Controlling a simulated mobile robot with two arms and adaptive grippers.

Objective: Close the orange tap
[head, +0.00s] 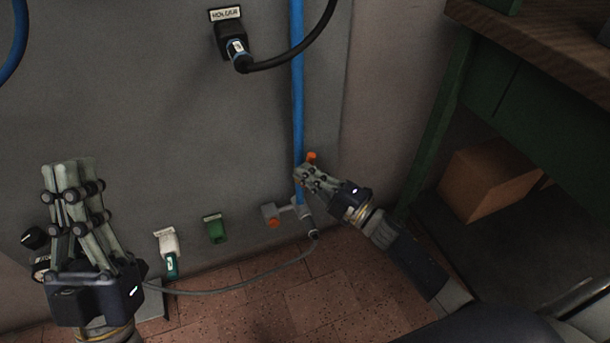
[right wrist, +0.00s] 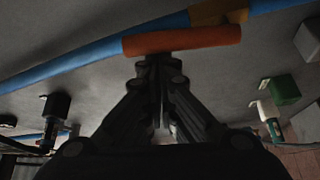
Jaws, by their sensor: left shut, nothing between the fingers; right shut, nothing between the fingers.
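The orange tap (head: 311,157) sits on the blue vertical pipe (head: 298,90) against the grey wall, mostly hidden behind my right gripper (head: 303,173) in the head view. In the right wrist view, its orange bar handle (right wrist: 182,39) lies across the closed fingertips of my right gripper (right wrist: 156,60), roughly along the pipe. The fingertips are at the handle's edge; I cannot tell whether they touch. The right gripper is shut and empty. My left gripper (head: 74,165) is shut and empty, away at the left, in front of the wall.
A grey fitting (head: 270,211) with an orange part is low on the wall, beside a grey hose. A green connector (head: 214,229) and a white-green one (head: 168,245) are further left. A black connector (head: 230,40) is above. A green bench and a cardboard box (head: 487,180) stand right.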

